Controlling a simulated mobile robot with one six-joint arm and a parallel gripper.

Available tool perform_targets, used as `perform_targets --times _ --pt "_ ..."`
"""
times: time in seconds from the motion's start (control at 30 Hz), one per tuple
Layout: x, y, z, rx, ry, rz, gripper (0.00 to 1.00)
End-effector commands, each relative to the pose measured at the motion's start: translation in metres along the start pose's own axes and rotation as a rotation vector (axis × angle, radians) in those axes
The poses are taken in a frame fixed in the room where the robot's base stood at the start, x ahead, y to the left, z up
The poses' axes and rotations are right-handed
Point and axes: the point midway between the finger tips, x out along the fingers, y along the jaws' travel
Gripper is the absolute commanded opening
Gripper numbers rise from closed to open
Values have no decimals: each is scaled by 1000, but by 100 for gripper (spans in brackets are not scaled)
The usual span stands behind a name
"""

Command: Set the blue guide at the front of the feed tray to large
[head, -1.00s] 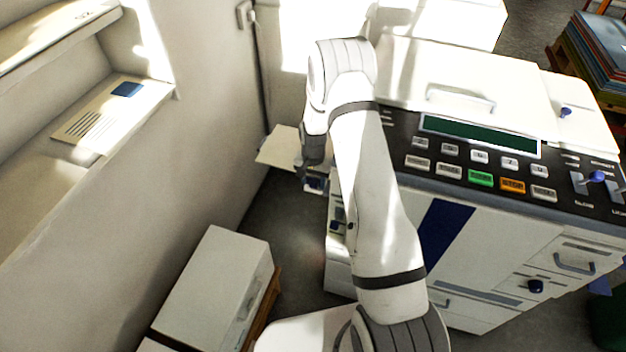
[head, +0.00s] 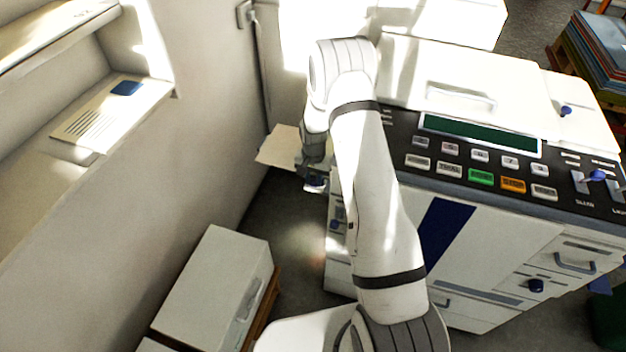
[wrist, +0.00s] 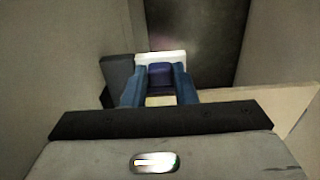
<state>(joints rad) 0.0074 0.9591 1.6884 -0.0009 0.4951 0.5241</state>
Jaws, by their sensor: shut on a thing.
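The cream feed tray (head: 276,148) sticks out from the left side of the white copying machine, towards the wall. In the wrist view part of the tray (wrist: 272,108) shows at the right, beyond my gripper. My gripper (wrist: 159,80) has its two blue fingers on either side of a dark blue block, the guide (wrist: 160,71), and is shut on it. A white piece (wrist: 160,56) lies just behind the guide. In the head view my gripper (head: 315,182) is at the tray's front edge, and my arm hides much of that spot. The guide's size marking cannot be read.
The machine's control panel (head: 480,166) with several buttons lies right of my arm. A pale wall (head: 200,130) stands close left of the tray. Dark floor (head: 290,225) is open below the tray.

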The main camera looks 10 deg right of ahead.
Motion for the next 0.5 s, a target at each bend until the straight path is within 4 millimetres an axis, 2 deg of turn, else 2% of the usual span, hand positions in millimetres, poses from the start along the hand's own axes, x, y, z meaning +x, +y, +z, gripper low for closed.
perform_targets --times 0.2,0.47,0.5 --pt "2 -1 -24 0 3 -2 0" --pt "0 -1 -24 -1 2 -1 0" --pt "0 -1 -24 -1 2 -1 28"
